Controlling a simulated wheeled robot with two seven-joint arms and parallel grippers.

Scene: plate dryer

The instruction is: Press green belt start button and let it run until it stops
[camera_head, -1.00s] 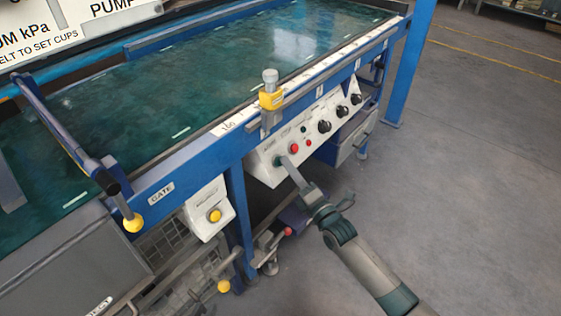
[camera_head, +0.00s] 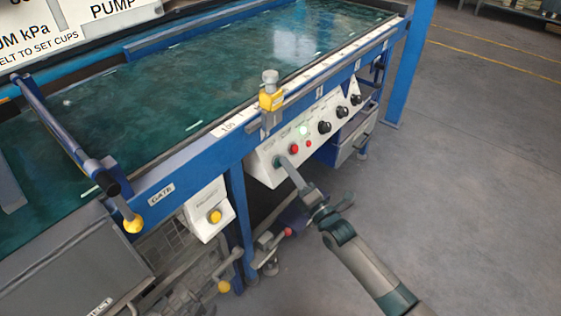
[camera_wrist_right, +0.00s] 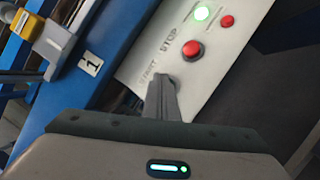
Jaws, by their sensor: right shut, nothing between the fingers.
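My right gripper (camera_head: 282,161) is shut and empty, its tips against or very close to the white control panel (camera_head: 262,170). In the right wrist view its closed fingers (camera_wrist_right: 163,80) cover the spot by the word START, so the green start button is hidden there. The red stop button (camera_wrist_right: 193,50) is just beyond the tips, under the word STOP; it also shows in the head view (camera_head: 293,149). A round lamp (camera_wrist_right: 202,13) glows bright green, also in the head view (camera_head: 303,130). The dark green belt (camera_head: 220,75) carries white dashes. My left gripper is not in view.
Several black knobs (camera_head: 324,126) and a small red button or lamp (camera_wrist_right: 227,20) lie further along the panel. A yellow clamp (camera_head: 271,98) sits on the rail above. The floor at right is clear.

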